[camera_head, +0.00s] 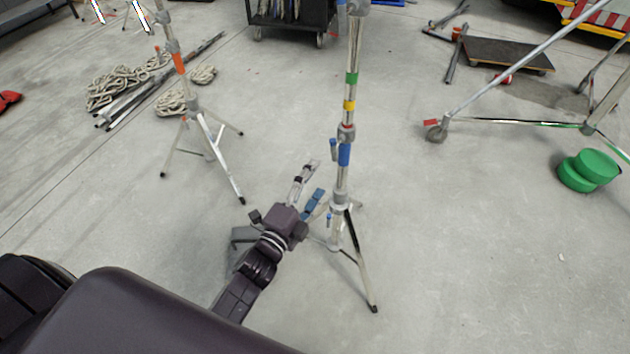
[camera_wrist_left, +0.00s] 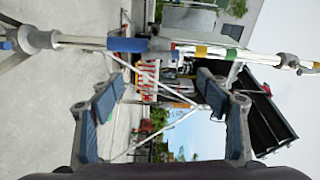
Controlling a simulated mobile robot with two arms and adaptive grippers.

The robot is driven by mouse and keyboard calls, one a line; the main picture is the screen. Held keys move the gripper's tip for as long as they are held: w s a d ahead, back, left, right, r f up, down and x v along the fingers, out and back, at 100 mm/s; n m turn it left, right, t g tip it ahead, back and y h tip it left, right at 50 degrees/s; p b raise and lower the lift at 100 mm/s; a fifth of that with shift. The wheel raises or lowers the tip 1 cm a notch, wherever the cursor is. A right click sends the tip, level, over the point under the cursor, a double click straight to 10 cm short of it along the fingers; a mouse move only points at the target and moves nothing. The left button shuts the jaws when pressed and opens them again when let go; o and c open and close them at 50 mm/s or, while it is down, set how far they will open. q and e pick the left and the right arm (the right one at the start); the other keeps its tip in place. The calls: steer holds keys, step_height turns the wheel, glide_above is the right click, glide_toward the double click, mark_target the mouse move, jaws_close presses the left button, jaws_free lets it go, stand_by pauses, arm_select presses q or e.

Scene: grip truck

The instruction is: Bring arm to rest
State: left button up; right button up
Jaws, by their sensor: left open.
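My left gripper (camera_head: 312,184) is open, low beside a chrome light stand (camera_head: 345,155) with blue, red, yellow and green tape bands. The stand is upright on its tripod legs. In the left wrist view the stand (camera_wrist_left: 190,49) runs sideways across the upper part of the picture, just past the open fingers (camera_wrist_left: 165,110). Nothing shows held between the fingers. Whether a finger touches the stand I cannot tell. My right gripper is in neither view.
A second stand with orange tape (camera_head: 180,65) is at the left, near coiled ropes (camera_head: 120,85). A black cart (camera_head: 290,25) is at the back. Green round pads (camera_head: 590,168) lie at the right near a wheeled stand (camera_head: 437,132). The floor at front right is clear.

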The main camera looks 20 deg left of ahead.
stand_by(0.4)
arm_select(q)
steer(key=s+f+n+g, duration=0.3)
steer(key=s+f, duration=0.3)
steer(key=f, duration=0.5)
steer(key=s+f+n+g+y, duration=0.1)
steer(key=s+f+n+g, duration=0.35)
steer(key=f, duration=0.75)
steer(key=s+f+n+g, duration=0.1)
steer(key=s+f, duration=0.6)
steer(key=f, duration=0.4)
steer(key=s+a+f+n+g, duration=0.1)
steer(key=s+f, duration=0.3)
steer(key=s, duration=0.6)
steer(key=s+a+f+n+g, duration=0.1)
steer(key=s+f+n+g, duration=0.2)
steer(key=s, duration=0.7)
steer(key=s+a+f+n+g+y, duration=0.1)
steer(key=s+f+n+g, duration=0.2)
steer(key=s+f, duration=0.4)
steer(key=s+g, duration=0.1)
steer(key=s, duration=0.1)
steer(key=shift+s+f+p, duration=0.15)
steer(key=shift+s+p, duration=0.25)
steer(key=shift+a, duration=0.1)
